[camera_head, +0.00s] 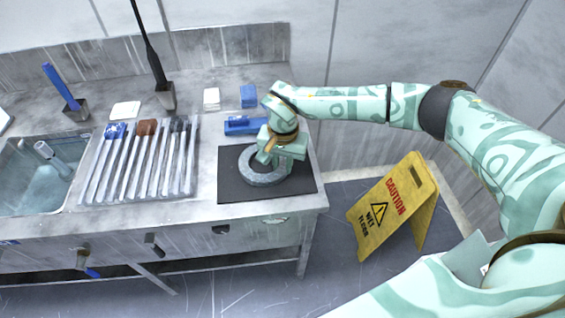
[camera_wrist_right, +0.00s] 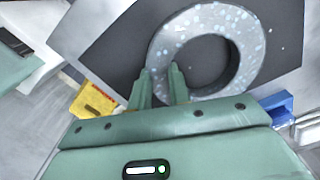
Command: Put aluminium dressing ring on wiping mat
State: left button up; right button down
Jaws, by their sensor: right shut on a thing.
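The aluminium dressing ring (camera_head: 246,171) is a thick grey speckled ring at the right end of the bench. It looks flat and lies over the dark wiping mat (camera_head: 232,190); I cannot tell whether it touches the mat. In the right wrist view the ring (camera_wrist_right: 249,68) shows with the dark mat (camera_wrist_right: 112,48) behind it. My right gripper (camera_head: 273,162) is shut on the ring's wall, with one finger in the hole and one outside, as the wrist view (camera_wrist_right: 160,73) shows. The gripper hides part of the ring's right side. My left gripper is not in view.
A blue object (camera_head: 243,126) lies just behind the mat. A ribbed rack (camera_head: 97,190) with several coloured-ended items stands left of it, beside a sink (camera_head: 38,190). A yellow caution sign (camera_head: 385,215) stands on the floor right of the bench.

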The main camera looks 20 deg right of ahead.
jog(key=c, duration=1.3)
grip_release()
notch_tip(320, 180, up, 12)
jog(key=p, duration=0.2)
